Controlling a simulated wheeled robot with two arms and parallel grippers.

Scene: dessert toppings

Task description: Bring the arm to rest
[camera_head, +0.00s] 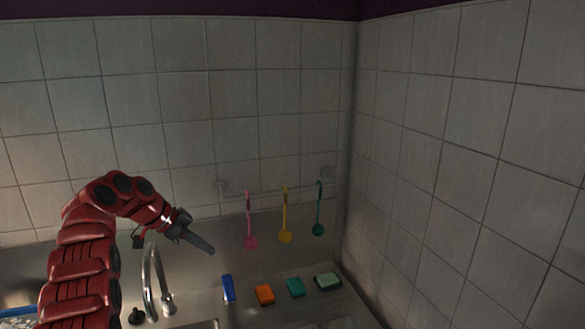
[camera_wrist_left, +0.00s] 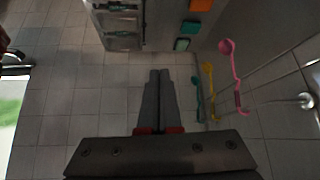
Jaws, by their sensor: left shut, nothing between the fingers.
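My left arm (camera_head: 82,260) is red and comes in from the lower left of the head view, bent over the sink area. Its left gripper (camera_head: 208,248) is shut and empty, held in the air above the counter and pointing right and down. In the left wrist view the gripper's two dark fingers (camera_wrist_left: 158,78) lie together with nothing between them. My right gripper is in neither view.
A curved faucet (camera_head: 150,275) stands close below my left arm. Pink (camera_head: 250,240), yellow (camera_head: 286,234) and teal (camera_head: 318,228) ladles hang from a wall rail. A blue item (camera_head: 228,288), an orange sponge (camera_head: 265,294) and green sponges (camera_head: 296,288) lie on the counter (camera_head: 350,306).

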